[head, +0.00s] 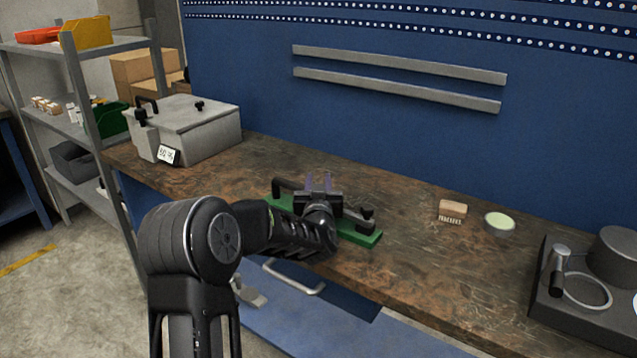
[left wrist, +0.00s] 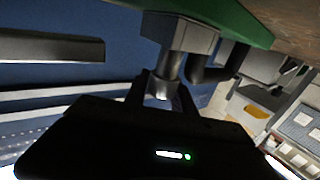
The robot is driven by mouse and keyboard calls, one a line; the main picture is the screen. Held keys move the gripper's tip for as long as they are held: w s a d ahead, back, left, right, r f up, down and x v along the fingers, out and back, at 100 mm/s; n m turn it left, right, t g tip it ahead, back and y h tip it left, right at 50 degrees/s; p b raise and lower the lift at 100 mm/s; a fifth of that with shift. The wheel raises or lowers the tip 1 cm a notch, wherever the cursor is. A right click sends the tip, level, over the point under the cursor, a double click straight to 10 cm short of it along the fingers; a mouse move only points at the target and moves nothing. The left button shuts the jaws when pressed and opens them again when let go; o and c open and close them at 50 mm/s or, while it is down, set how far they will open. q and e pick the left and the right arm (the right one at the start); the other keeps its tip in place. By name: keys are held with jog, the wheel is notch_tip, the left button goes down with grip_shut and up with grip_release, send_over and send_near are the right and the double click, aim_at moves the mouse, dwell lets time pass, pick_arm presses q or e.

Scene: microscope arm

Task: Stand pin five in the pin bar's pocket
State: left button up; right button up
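The green base (head: 362,236) lies on the bench with dark fittings on it; its edge also shows upside down in the left wrist view (left wrist: 235,18). A grey block (left wrist: 190,38) on it carries a grey cylinder (left wrist: 170,66) with a bright end. I cannot tell whether this is pin five or part of the bar. My left gripper (head: 318,182) is over the base, its two fingers apart. In the left wrist view the fingers (left wrist: 163,95) lie either side of the cylinder's bright end; contact is unclear. My arm hides part of the base. The pocket is not discernible.
A grey lidded box (head: 205,125) with a tag stands at the bench's left end. A brush (head: 453,207) and a pale round dish (head: 499,223) lie to the right. A dark device (head: 570,310) stands at far right. The bench between base and brush is clear.

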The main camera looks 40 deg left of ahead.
pick_arm(q)
jog(key=o, duration=0.4)
jog(key=shift+r+p, duration=0.55)
jog(key=shift+p, duration=0.05)
jog(key=shift+s+r, duration=0.1)
jog(key=shift+s, duration=0.1)
jog(key=b+v, duration=0.1)
jog(key=v, duration=1)
jog(key=shift+s+d, duration=0.25)
jog(key=shift+d, duration=0.05)
